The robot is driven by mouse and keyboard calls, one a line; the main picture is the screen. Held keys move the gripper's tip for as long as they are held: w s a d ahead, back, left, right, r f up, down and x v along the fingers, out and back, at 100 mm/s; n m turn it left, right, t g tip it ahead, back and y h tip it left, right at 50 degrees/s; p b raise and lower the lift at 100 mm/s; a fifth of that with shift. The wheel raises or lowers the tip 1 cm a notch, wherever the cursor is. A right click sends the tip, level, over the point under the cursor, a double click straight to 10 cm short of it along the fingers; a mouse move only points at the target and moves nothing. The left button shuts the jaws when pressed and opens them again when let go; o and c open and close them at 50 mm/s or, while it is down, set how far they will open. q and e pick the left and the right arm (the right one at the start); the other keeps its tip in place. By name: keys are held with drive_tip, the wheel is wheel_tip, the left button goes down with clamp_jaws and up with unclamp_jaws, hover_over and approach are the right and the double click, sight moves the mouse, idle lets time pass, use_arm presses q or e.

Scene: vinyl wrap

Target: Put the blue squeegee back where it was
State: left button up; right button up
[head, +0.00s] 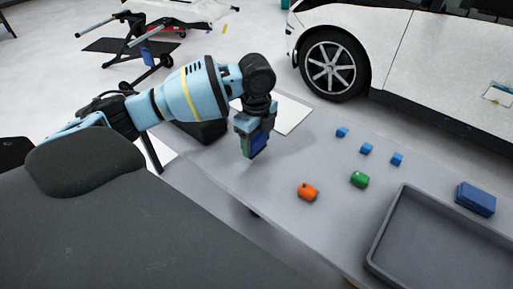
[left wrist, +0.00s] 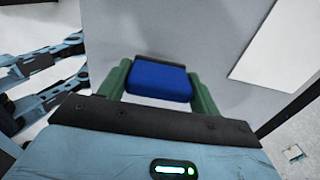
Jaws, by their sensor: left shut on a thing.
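The blue squeegee (left wrist: 158,80) is a blue block with a dark edge strip, held between the green fingers of my left gripper (left wrist: 160,88) in the left wrist view. In the head view my left gripper (head: 256,144) is over the left part of the grey table (head: 225,180), shut on the squeegee (head: 260,143). The squeegee appears to be a little above the table top, though the exact gap is hard to tell. My right gripper is not in view.
An orange piece (head: 307,191) and a green piece (head: 359,179) lie mid-table. Three small blue blocks (head: 367,148) lie behind them. A dark grey tray (head: 375,250) and a blue box-like stack (head: 476,198) are at right. A white sheet (head: 290,115) lies near the far edge. A white car (head: 400,60) stands behind.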

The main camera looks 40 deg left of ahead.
sight(257, 148)
use_arm(q)
drive_tip(key=shift+f, duration=1.65)
drive_tip(key=shift+f, duration=0.1)
drive_tip(key=o, duration=0.9)
wheel_tip(257, 148, up, 12)
drive_tip(key=shift+r+p, duration=0.1)
drive_tip(key=shift+p, duration=0.3)
